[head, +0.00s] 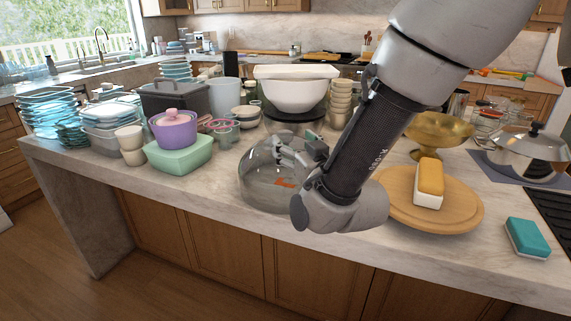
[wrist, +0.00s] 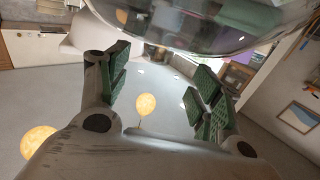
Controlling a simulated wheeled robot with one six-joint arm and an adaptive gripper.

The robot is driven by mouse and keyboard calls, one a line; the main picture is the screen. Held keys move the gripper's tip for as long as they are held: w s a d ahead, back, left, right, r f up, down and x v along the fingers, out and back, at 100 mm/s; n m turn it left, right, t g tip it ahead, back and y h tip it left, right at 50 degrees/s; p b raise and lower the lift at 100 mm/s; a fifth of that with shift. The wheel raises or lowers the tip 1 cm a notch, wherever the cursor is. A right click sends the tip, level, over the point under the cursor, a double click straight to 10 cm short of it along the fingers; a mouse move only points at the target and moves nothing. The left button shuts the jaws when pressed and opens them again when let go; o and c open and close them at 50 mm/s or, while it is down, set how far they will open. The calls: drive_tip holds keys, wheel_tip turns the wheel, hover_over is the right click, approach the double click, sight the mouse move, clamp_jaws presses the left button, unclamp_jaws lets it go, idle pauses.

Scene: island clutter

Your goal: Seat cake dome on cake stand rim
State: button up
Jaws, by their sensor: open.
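The clear glass cake dome (head: 256,180) is at the island's front edge, near the middle of the head view. A reddish-orange patch shows through its glass. My gripper (head: 294,153) is at the dome's upper right, its fingers spread and empty. Whether it touches the glass I cannot tell. In the wrist view my open gripper (wrist: 160,76) has nothing between its pads, and the curved glass dome (wrist: 195,28) spans the top, close beyond the fingers. My wrist hides part of the dome's right side. Which piece is the cake stand I cannot tell for sure; a round wooden board (head: 458,217) is to the right.
A butter-coloured block (head: 430,183) sits on the board. A gold footed bowl (head: 437,128) stands behind it, a teal sponge (head: 528,238) at right. A white bowl (head: 294,92) is behind the dome. A green box (head: 180,157) with a purple pot (head: 175,133) is at left.

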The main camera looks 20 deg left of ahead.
sight(288, 137)
drive_tip(key=x, duration=0.6)
drive_tip(key=shift+w+d, duration=0.2)
drive_tip(key=shift+w, duration=0.05)
clamp_jaws()
